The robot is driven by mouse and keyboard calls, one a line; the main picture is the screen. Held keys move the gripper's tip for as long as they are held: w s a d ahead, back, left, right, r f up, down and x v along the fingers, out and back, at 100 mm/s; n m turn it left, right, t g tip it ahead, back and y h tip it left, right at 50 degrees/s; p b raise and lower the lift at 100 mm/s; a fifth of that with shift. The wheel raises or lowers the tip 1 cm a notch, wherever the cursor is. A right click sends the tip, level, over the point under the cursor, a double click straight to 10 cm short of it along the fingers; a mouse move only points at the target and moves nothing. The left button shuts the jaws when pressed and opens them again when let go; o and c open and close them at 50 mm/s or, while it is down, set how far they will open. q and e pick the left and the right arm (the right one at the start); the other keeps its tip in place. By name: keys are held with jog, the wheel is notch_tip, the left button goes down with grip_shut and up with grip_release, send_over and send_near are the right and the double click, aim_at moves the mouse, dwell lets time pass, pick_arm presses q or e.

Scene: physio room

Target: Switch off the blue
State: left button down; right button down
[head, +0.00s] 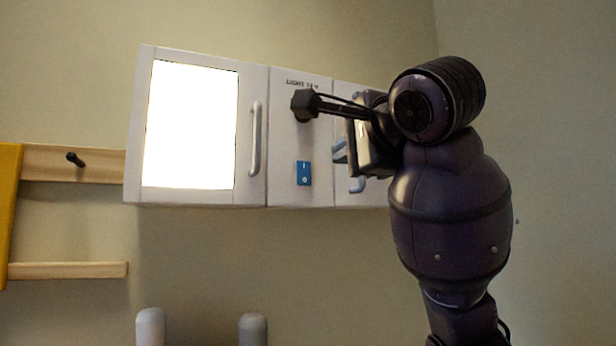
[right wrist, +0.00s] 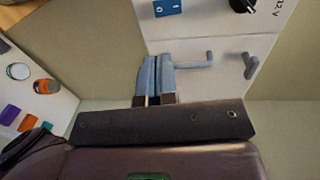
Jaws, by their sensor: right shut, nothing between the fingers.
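The blue rocker switch (head: 304,173), marked I above and O below, sits on the middle panel of a white wall cabinet. It also shows at the top edge of the right wrist view (right wrist: 167,7), partly cut off. I cannot tell which half is pressed in. The cabinet's left panel (head: 190,125) glows bright white. My right gripper (head: 340,152) is to the right of the switch, in front of the right door, apart from the switch. Its blue-grey fingers (right wrist: 155,80) are shut and empty. My left gripper is not in view.
A black knob (head: 303,105) sits above the switch, under a light label. A wooden rack (head: 75,270) is at left. Small bottles (right wrist: 46,86) stand aside.

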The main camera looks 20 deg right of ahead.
aim_at(303, 178)
jog(key=shift+w, duration=0.1)
